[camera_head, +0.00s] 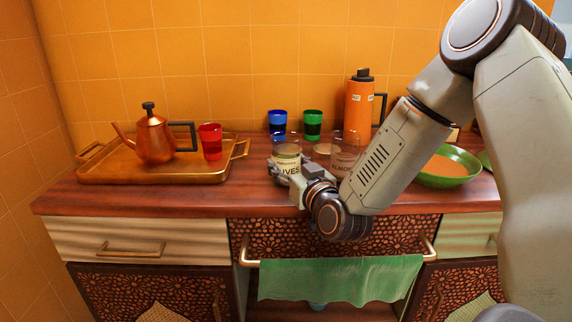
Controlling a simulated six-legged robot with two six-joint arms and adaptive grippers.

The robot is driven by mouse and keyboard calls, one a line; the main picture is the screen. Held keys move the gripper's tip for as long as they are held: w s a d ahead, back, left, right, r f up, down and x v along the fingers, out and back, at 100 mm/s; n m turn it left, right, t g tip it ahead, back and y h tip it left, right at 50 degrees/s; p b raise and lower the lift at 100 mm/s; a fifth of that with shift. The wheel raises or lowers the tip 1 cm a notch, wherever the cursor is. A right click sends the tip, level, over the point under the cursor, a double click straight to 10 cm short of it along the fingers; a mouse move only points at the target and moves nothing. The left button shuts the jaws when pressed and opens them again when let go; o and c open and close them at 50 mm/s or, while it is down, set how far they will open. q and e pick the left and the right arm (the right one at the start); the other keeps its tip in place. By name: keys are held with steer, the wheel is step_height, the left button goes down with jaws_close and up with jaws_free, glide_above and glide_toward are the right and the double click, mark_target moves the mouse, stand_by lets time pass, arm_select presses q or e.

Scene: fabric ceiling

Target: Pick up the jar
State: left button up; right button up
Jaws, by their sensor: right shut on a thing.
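A glass jar (287,149) with a cream label that reads "LIVES" in part stands at the front middle of the wooden counter. My right gripper (285,172) is at the jar's lower part and is shut on it. Whether the jar touches the counter I cannot tell. A second glass jar (346,150), with a label ending in "LMOND" or similar, stands to the right, partly hidden by my right arm. My left gripper is out of view.
A copper tray (105,175) with a teapot (154,140) and red cup (210,142) lies left. Blue (277,122) and green (312,125) cups and an orange flask (358,105) stand behind. A green bowl (449,180) is right; a green towel (335,279) hangs in front.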

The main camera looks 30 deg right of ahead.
stand_by(0.3)
steer(key=shift+r+p, duration=0.15)
steer(key=shift+p, duration=0.2)
steer(key=s+a+p, duration=0.2)
steer(key=s+p, duration=0.7)
steer(key=s, duration=0.8)
steer(key=shift+s+a, duration=0.35)
